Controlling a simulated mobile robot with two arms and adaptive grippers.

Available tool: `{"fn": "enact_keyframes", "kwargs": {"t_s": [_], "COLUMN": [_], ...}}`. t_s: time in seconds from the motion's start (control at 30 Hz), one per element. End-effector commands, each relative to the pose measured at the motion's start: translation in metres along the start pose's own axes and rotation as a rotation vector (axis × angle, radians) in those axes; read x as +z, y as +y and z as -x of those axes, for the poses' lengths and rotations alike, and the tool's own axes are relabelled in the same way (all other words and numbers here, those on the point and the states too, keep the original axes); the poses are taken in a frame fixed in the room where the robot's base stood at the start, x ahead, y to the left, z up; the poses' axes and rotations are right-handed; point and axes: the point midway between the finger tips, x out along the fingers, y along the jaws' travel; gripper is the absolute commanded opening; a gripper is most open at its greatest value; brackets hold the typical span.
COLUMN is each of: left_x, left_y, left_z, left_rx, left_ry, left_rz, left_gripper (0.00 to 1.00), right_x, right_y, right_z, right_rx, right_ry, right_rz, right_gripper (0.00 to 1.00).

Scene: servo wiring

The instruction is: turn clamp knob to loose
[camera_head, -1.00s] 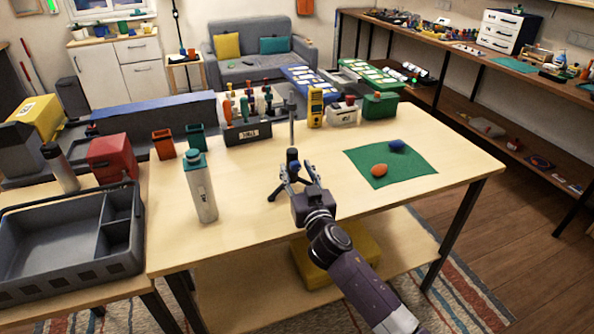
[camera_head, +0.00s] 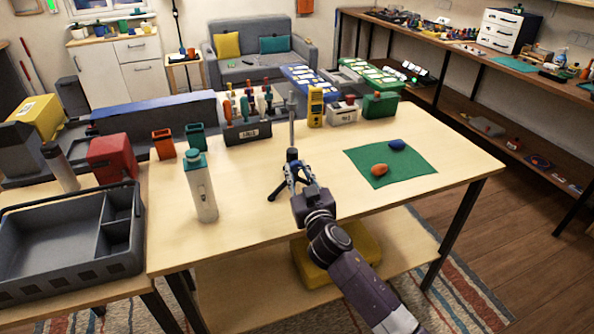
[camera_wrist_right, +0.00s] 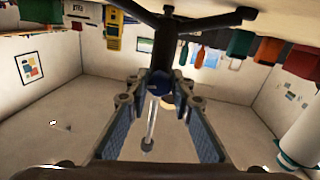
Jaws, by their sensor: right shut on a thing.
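A black tripod-like stand (camera_head: 292,154) with a thin grey upright rod (camera_head: 292,115) stands on the wooden table, left of the green mat. My right gripper (camera_head: 297,174) reaches it from the front, with its fingers shut at the stand's upper part. In the right wrist view, where the scene shows upside down, the two blue-padded fingers (camera_wrist_right: 163,95) close around a small dark blue knob (camera_wrist_right: 158,83) on the black post (camera_wrist_right: 163,45). The knob's exact turn cannot be told. My left gripper is not in view.
A white bottle with a teal cap (camera_head: 200,190) stands left of the stand. A green mat (camera_head: 415,170) with an orange and a blue lump lies to the right. A tool holder (camera_head: 247,133) and yellow meter (camera_head: 316,106) stand behind. The front table area is clear.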

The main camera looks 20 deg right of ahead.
Motion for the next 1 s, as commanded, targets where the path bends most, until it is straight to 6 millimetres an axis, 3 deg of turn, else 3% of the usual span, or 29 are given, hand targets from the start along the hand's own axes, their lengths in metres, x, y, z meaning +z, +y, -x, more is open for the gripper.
{"fn": "enact_keyframes", "kwargs": {"t_s": [1.0], "left_x": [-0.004], "left_y": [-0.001], "left_z": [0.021], "left_rx": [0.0], "left_ry": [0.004], "left_rz": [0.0], "left_gripper": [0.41], "right_x": [-0.002], "right_y": [0.003], "right_z": [0.0], "right_rx": [-0.001], "right_ry": [-0.001], "right_rz": [0.937], "right_gripper": [0.0]}}
